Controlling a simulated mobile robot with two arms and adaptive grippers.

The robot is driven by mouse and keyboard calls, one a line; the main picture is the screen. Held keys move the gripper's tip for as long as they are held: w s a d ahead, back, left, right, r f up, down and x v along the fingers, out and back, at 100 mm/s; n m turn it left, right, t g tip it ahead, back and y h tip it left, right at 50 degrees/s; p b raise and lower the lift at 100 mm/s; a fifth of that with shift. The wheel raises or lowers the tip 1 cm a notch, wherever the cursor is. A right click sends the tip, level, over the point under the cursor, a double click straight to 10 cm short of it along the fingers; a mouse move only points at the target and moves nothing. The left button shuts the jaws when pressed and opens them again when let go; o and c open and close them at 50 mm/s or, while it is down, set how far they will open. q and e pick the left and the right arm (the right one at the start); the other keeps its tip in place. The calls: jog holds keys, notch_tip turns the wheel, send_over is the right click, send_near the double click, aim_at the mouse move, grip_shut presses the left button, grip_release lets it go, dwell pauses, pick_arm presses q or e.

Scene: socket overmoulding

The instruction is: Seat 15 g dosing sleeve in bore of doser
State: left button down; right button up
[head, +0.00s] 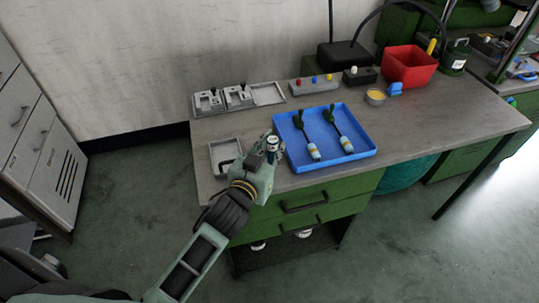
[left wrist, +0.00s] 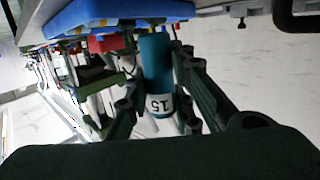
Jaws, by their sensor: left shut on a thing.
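My left gripper (head: 268,160) is shut on a teal cylindrical sleeve, the 15 g dosing sleeve (left wrist: 156,70). In the left wrist view the sleeve stands between the two fingers (left wrist: 158,97), and its white label reads 15 upside down. In the head view the sleeve (head: 272,144) shows small and upright at the gripper's tip, above the bench's front edge and left of the blue tray. A dark green canister with a white label (head: 454,58) stands at the back right; I cannot tell whether it is the doser. No bore shows clearly. My right gripper is not in view.
The blue tray (head: 368,153) holds two dark-handled parts with pale, banded ends. A small grey tray (head: 212,160) lies left of the gripper. Grey fixtures (head: 239,96), a button box (head: 314,85), a red bin (head: 408,66) and a yellow-filled cup (head: 375,97) stand behind. The bench's right front is clear.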

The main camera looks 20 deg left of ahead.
aim_at(269, 158)
pick_arm(q)
jog(key=shift+w+a+f, duration=0.25)
jog(key=shift+a+f, duration=0.15)
jog(key=shift+f, duration=0.1)
jog(key=shift+w+a+f, duration=0.2)
jog(key=shift+a+f, duration=0.15)
jog(key=shift+f, duration=0.1)
notch_tip(269, 158, down, 2)
jog(key=shift+f, duration=0.65)
jog(key=c, duration=2)
grip_release()
jog(key=shift+d+f, duration=0.1)
jog(key=o, duration=0.5)
jog(key=shift+c, duration=0.2)
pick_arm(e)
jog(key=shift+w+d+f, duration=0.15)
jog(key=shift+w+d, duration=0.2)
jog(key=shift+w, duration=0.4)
